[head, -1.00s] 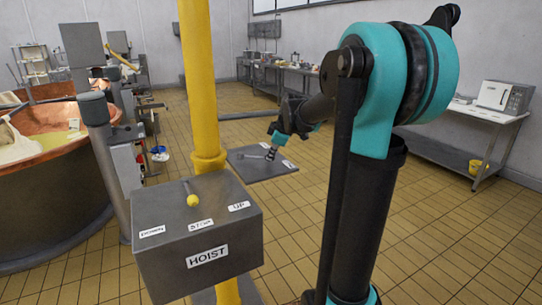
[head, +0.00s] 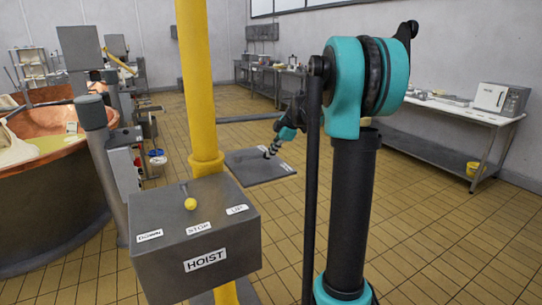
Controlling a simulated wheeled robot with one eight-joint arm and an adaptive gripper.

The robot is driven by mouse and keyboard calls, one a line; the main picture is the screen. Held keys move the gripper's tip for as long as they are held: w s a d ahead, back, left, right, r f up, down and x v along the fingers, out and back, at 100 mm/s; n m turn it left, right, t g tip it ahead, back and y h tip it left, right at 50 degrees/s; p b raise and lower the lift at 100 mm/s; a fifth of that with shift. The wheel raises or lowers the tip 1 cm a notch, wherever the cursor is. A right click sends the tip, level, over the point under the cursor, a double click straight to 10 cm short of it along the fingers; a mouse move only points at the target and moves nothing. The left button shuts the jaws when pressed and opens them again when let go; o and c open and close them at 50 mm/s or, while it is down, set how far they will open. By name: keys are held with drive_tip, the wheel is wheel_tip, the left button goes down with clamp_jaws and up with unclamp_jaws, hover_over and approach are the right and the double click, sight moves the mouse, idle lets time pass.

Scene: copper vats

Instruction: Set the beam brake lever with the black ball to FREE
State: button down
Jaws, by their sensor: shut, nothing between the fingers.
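A grey panel (head: 258,178) lies beyond the yellow post, low over the tiled floor, with a small white label (head: 286,167) near its right edge. My gripper (head: 270,154) is small and far off, shut and empty, right over this panel. No black ball can be made out; the brake lever is hidden or too small to tell beside my gripper. Nearer, the grey HOIST box (head: 205,258) carries a lever with a yellow ball (head: 190,203), above its DOWN, STOP and UP labels.
The yellow post (head: 199,90) stands behind the HOIST box. A copper vat (head: 45,170) is at the left. A side table with a microwave (head: 493,98) stands along the right wall. Open tiled floor (head: 440,220) lies at the right.

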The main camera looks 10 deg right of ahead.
drive_tip(key=shift+w+d+n+g+y, duration=0.1)
drive_tip(key=shift+w+n+g+y, duration=0.25)
drive_tip(key=shift+w+n, duration=0.7)
drive_tip(key=shift+w, duration=0.85)
